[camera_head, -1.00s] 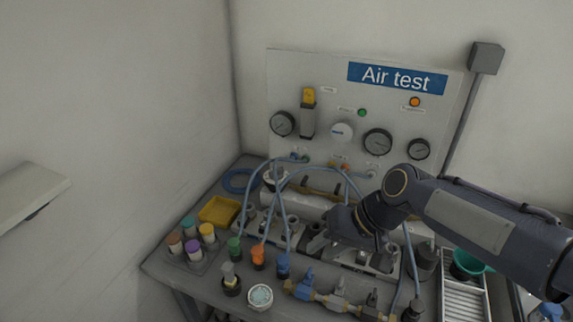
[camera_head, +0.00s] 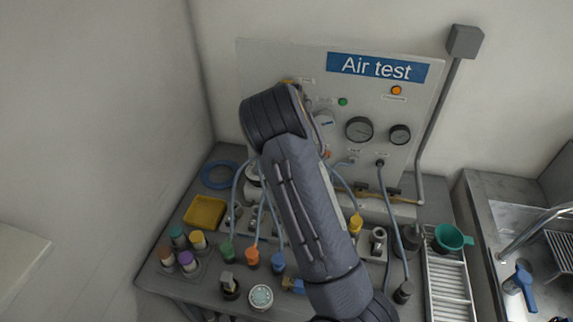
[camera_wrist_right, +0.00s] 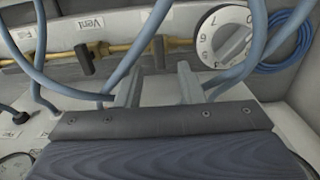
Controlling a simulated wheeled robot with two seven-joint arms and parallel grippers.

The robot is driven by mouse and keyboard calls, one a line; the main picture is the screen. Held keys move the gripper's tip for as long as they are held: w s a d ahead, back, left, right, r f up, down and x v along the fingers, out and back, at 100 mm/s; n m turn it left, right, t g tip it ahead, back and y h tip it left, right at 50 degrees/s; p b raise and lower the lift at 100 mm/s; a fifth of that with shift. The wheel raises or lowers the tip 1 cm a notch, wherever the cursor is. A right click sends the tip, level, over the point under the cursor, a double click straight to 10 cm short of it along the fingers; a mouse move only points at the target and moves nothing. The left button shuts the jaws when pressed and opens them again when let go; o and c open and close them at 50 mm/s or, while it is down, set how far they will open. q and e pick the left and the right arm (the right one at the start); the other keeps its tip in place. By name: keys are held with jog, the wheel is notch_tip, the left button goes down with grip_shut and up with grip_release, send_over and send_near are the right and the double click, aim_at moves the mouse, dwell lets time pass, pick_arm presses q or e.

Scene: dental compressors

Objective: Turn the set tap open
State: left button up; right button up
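In the right wrist view a brass pipe (camera_wrist_right: 120,50) carries two dark tap handles. One handle (camera_wrist_right: 84,58) is by the "Vent" label; the other handle (camera_wrist_right: 158,50) stands just beyond my right gripper (camera_wrist_right: 160,76), roughly in line with the gap between its fingers. I cannot read which tap is the set tap. My right gripper is open, its two grey fingers apart with nothing seen held. In the head view my right arm hides this gripper and part of the pipe; the pipe's right part (camera_head: 375,190) shows. My left gripper is not in view.
A white numbered dial (camera_wrist_right: 224,36) and blue hoses (camera_wrist_right: 72,92) are close around the fingers in the right wrist view. The "Air test" panel (camera_head: 290,65) stands behind the bench. A yellow tray (camera_head: 204,212), coloured-cap containers (camera_head: 186,262) and a green funnel (camera_head: 452,237) are about.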

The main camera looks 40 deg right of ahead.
jog(key=shift+f+p, duration=0.45)
jog(key=shift+f, duration=2.2)
grip_shut()
